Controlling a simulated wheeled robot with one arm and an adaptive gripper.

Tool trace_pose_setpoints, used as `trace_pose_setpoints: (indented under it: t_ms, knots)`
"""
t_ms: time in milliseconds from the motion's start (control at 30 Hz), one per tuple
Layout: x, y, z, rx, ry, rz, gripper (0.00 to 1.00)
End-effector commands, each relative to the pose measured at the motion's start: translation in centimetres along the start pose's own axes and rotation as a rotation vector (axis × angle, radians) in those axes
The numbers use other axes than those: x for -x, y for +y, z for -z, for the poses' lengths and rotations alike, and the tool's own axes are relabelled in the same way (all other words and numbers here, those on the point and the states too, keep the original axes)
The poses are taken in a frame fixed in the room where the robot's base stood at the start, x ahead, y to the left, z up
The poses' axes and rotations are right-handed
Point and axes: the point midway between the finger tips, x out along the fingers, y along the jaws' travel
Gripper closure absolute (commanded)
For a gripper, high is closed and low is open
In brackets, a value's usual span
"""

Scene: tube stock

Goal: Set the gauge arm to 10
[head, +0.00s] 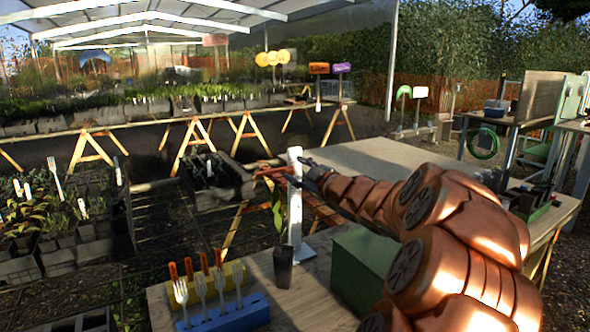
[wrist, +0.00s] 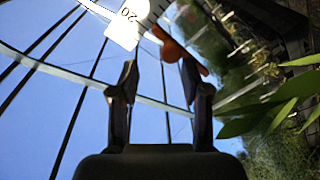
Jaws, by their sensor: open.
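The gauge is a white upright post (head: 295,215) on a white base on the wooden bench. Its orange arm (head: 270,171) sticks out to the left near the upper part of the post. In the wrist view the orange arm (wrist: 178,46) shows at the tips of my fingers, nearest the right one. A white gauge face with the number 20 (wrist: 126,28) shows above it; other marks cannot be read. My gripper (head: 307,178) is open beside the post, on its right. In the wrist view its two dark fingers (wrist: 158,72) stand apart with nothing held.
A potted plant (head: 283,268) stands just before the post; its leaves (wrist: 265,108) reach into the wrist view's right side. A blue block (head: 228,314) with white forks and a yellow block (head: 237,272) stand at front left. A green box (head: 362,265) stands right of the post.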

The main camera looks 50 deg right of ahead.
Motion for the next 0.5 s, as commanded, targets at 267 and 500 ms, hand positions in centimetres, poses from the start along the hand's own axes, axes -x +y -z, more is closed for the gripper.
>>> trace_pose_setpoints:
  t_ms: [267,500]
  knots:
    - [1.6,0.0,0.0,0.0,0.001,0.001,0.53]
    - [3.0,-0.1,0.0,-0.001,-0.001,0.001,0.53]
